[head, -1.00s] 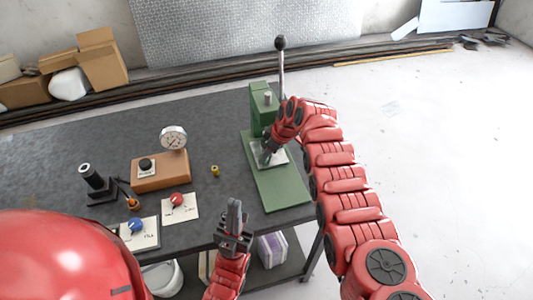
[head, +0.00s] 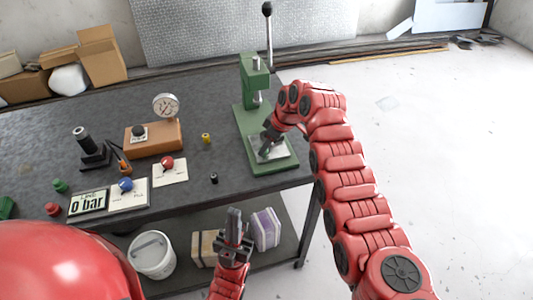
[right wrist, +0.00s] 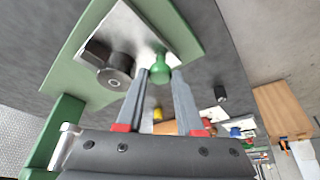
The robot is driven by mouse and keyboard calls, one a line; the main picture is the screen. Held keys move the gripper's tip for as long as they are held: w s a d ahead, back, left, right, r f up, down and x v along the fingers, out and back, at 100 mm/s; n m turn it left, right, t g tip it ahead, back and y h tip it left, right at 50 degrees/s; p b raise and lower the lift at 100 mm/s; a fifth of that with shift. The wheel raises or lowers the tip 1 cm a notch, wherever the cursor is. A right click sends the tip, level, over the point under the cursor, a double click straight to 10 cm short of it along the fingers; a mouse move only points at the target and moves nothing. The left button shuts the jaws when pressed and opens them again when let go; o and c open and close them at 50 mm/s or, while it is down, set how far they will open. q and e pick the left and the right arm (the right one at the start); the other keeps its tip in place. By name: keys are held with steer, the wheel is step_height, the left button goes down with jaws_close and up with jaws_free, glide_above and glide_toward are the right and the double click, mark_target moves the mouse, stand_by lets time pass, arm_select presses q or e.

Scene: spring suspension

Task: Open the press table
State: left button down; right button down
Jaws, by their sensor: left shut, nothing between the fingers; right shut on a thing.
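The green press (head: 253,75) stands at the back right of the bench. Its metal table plate (head: 283,148) lies near the front end of the green base, out in front of the ram. My right gripper (head: 266,150) is low over the plate. In the right wrist view its fingers (right wrist: 160,84) are shut on a green knob (right wrist: 161,70) at the plate's edge. A dark round fitting (right wrist: 115,72) sits on the plate. My left gripper (head: 234,222) is shut and empty, in front of the bench edge and away from the press.
The press lever (head: 268,30) stands upright. A gauge block (head: 153,139), a red-button panel (head: 170,173), a brass piece (head: 206,138) and a small black piece (head: 213,178) are on the bench. A display (head: 88,203) reads 0 bar. A bucket (head: 152,254) is below.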

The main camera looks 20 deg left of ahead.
stand_by(0.3)
steer(key=c, duration=0.8)
jaws_free()
steer(key=shift+d+r+b, duration=0.3)
steer(key=shift+r, duration=0.2)
steer(key=b+v, duration=0.4)
steer(key=v, duration=1.2)
steer(key=shift+s+r+b, duration=0.1)
steer(key=shift+r+b, duration=0.1)
steer(key=shift+b, duration=0.15)
